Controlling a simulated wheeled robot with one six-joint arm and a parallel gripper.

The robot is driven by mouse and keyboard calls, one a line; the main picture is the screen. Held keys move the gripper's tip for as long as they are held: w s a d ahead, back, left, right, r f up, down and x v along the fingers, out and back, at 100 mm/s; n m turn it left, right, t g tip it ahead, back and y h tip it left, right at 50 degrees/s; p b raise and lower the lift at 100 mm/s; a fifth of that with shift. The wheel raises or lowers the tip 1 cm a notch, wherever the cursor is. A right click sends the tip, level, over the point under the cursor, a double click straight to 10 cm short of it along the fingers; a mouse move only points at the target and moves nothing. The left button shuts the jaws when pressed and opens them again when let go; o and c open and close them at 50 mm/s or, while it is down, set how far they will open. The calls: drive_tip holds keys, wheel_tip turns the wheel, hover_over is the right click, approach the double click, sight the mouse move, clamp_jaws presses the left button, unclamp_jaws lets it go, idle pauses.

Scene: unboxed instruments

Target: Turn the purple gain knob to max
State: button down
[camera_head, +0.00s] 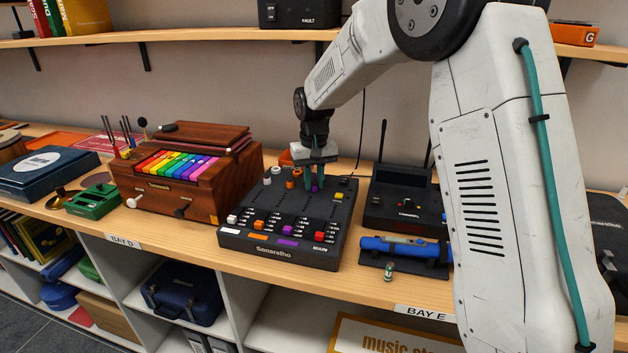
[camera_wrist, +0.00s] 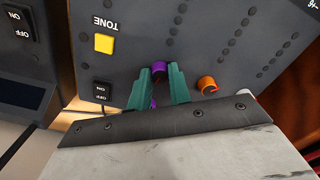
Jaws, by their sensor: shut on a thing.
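The purple gain knob (camera_wrist: 158,71) sits on the dark panel of the Sonarelho mixer (camera_head: 262,213). My gripper (camera_wrist: 160,78) points down at the panel, with its two teal fingers on either side of the purple knob, shut on it. In the head view my gripper (camera_head: 314,187) stands over the upper right part of the mixer, and a bit of the purple knob (camera_head: 315,187) shows between the fingers. The fingers hide much of the knob, and I cannot read its pointer or scale.
An orange knob (camera_wrist: 207,85) is close beside the fingers. A yellow button (camera_wrist: 104,43) and an off switch (camera_wrist: 103,91) lie on the other side. A wooden box with coloured keys (camera_head: 180,165) stands left of the mixer. A black radio-like device (camera_head: 402,200) and blue flashlight (camera_head: 405,247) stand right.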

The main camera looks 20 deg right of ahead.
sight(314, 184)
drive_tip(key=m, duration=0.5)
drive_tip(key=shift+w+r+m, duration=0.1)
drive_tip(key=shift+m, duration=0.2)
drive_tip(key=m, duration=1.2)
drive_tip(key=shift+m, duration=0.3)
drive_tip(key=m, duration=0.5)
drive_tip(key=shift+m, duration=0.3)
drive_tip(key=c, duration=1.3)
unclamp_jaws()
drive_tip(key=shift+d, duration=0.1)
wheel_tip(314, 184, up, 8)
drive_tip(key=shift+f, duration=0.1)
